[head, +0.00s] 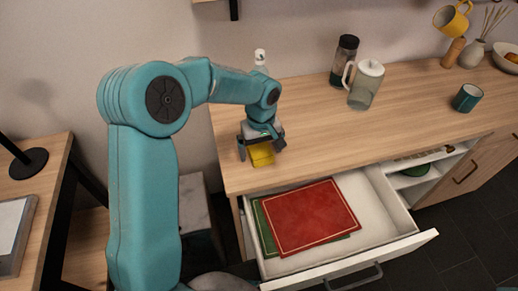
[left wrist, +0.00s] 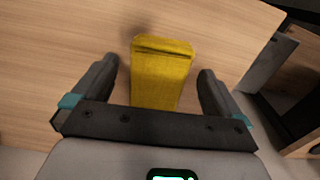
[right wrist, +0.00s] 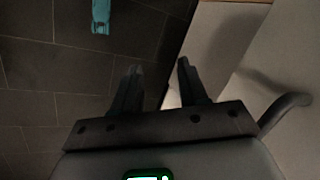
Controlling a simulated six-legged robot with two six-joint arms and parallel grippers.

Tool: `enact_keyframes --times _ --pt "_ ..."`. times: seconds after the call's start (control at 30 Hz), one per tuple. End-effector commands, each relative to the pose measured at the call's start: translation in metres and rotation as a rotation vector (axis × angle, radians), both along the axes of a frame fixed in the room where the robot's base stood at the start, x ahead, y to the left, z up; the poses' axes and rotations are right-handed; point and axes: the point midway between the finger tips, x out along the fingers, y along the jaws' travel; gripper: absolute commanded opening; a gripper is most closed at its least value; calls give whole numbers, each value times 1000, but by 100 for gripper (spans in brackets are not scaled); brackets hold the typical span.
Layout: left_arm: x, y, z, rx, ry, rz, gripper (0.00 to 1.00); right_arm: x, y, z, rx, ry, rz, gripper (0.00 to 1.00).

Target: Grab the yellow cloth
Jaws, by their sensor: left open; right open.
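The yellow cloth (head: 261,155) is a folded block on the wooden counter, near its left front corner. In the left wrist view the cloth (left wrist: 161,75) lies between the two spread fingers of my left gripper (left wrist: 158,80), with a gap on each side. In the head view my left gripper (head: 262,145) is over the cloth and partly hides it. It is open. My right gripper (right wrist: 160,75) shows only in its wrist view, open and empty, above the dark floor beside a pale panel with a handle.
An open drawer (head: 398,244) below the counter (head: 310,123) holds a red folder (head: 312,217) on a green one (head: 262,225). A dark-lidded jar (head: 344,60), a pitcher (head: 366,86) and a teal cup (head: 467,97) stand farther right. The counter's middle is clear.

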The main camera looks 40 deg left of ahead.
Motion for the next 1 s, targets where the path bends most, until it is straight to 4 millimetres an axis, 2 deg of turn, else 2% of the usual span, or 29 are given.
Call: enact_keyframes --times 0.27,0.3,0.47,0.8,0.93,1.0 --pt "1 0 -6 0 -1 0 100 0 0 0 0 0 0 43" --pt "1 0 -6 0 -1 0 94 0 0 0 0 0 0 43" --pt "1 0 -6 0 -1 0 41 0 0 0 0 0 0 43" --pt "1 0 -3 0 -3 0 40 0 0 0 0 0 0 43" --pt "2 0 7 1 -4 0 40 0 0 0 0 0 0 43" --pt "2 0 19 0 -8 0 40 0 0 0 0 0 0 43"
